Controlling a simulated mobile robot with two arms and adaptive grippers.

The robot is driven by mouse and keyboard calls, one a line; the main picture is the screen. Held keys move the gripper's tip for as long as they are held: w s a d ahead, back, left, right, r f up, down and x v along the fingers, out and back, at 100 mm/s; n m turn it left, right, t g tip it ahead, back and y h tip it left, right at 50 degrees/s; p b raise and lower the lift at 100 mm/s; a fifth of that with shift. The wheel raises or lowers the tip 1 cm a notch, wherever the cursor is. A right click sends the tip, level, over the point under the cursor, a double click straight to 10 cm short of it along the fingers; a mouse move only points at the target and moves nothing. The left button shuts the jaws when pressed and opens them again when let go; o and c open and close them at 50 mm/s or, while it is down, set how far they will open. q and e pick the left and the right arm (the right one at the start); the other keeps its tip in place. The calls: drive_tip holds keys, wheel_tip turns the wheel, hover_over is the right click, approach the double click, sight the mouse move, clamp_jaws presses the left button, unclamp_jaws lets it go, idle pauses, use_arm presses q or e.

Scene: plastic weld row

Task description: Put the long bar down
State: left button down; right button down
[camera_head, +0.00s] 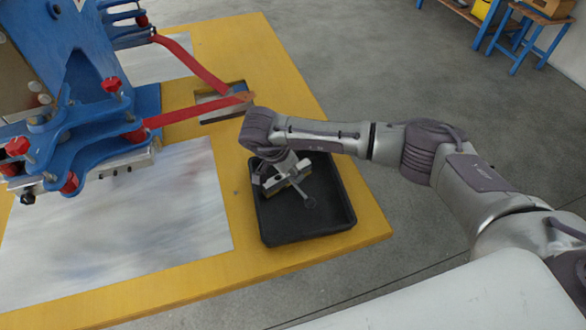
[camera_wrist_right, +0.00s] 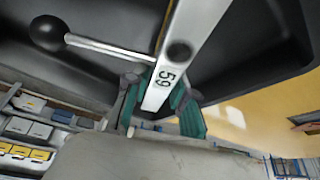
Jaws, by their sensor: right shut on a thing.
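My right gripper (camera_head: 277,176) is over the black tray (camera_head: 262,225) on the yellow table. It is shut on the long bar (camera_head: 291,177), a pale metal bar. In the right wrist view the bar (camera_wrist_right: 190,45) shows the number 59 and a dark round hole. The green-padded fingers of the right gripper (camera_wrist_right: 160,105) sit on either side of its near end. A thin rod with a dark ball knob (camera_wrist_right: 48,33) sticks out sideways by the bar. Whether the bar touches the tray floor I cannot tell. My left gripper is not in view.
A blue machine (camera_head: 95,60) with red knobs and red arms stands on the left of the yellow table (camera_head: 265,60). A pale sheet (camera_head: 130,225) lies left of the tray. A rectangular opening (camera_head: 220,105) is behind the tray. Blue-legged benches stand far back right.

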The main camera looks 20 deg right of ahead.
drive_tip(key=shift+f, duration=0.2)
drive_tip(key=c, duration=1)
unclamp_jaws()
drive_tip(key=shift+o, duration=0.2)
drive_tip(key=shift+r, duration=0.2)
drive_tip(key=b+v, duration=0.1)
drive_tip(key=v, duration=1.1)
drive_tip(key=shift+b, duration=0.3)
drive_tip(key=shift+s+f, duration=0.1)
drive_tip(key=shift+s, duration=0.05)
